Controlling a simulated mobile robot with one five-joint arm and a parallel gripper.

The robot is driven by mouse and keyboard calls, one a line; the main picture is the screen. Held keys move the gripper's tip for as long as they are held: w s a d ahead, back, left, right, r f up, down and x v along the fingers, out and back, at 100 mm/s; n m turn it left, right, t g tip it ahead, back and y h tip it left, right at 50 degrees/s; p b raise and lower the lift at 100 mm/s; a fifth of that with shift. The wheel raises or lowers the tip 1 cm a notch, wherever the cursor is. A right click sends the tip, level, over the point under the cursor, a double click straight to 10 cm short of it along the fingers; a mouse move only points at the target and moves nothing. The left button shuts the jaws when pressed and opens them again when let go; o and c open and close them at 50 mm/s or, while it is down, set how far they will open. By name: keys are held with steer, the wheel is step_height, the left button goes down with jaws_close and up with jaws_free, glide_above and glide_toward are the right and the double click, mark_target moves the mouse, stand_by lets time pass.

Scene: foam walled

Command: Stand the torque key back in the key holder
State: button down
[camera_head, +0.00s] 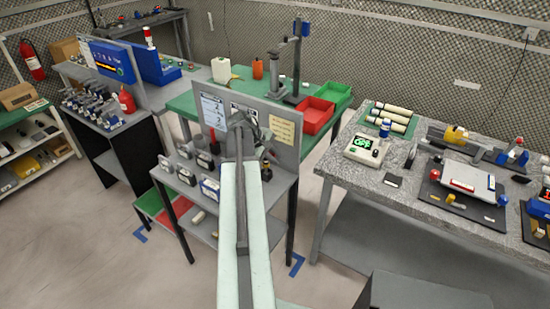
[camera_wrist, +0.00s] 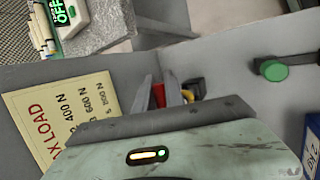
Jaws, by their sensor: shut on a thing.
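My gripper (camera_head: 243,122) is at the upright grey panel at the back of the small grey bench. In the wrist view my gripper's two fingers (camera_wrist: 158,78) point away and are close together. A small red piece (camera_wrist: 158,95) shows between them, and it appears to be part of the torque key; the rest is hidden by the fingers and gripper body. A black and yellow thing (camera_wrist: 191,88) shows just right of the fingers. I cannot tell whether it belongs to the key or the key holder. The key holder cannot be made out for certain.
A yellow load sign (camera_wrist: 62,115) is on the panel. A green-capped black part (camera_wrist: 275,70) sticks out near my gripper. Several small gauges stand on the small bench (camera_head: 278,182). A granite-topped table (camera_head: 345,172) is on the right, with a gap of floor between.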

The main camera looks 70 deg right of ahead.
steer(key=shift+f+b, duration=0.6)
steer(key=shift+f, duration=0.15)
steer(key=c, duration=1.3)
jaws_free()
steer(key=shift+r, duration=0.1)
steer(key=shift+c, duration=0.2)
steer(key=p+v, duration=0.6)
steer(key=v, duration=0.1)
steer(key=shift+w+r+p, duration=0.15)
steer(key=shift+r+p, duration=0.2)
steer(key=shift+a, duration=0.1)
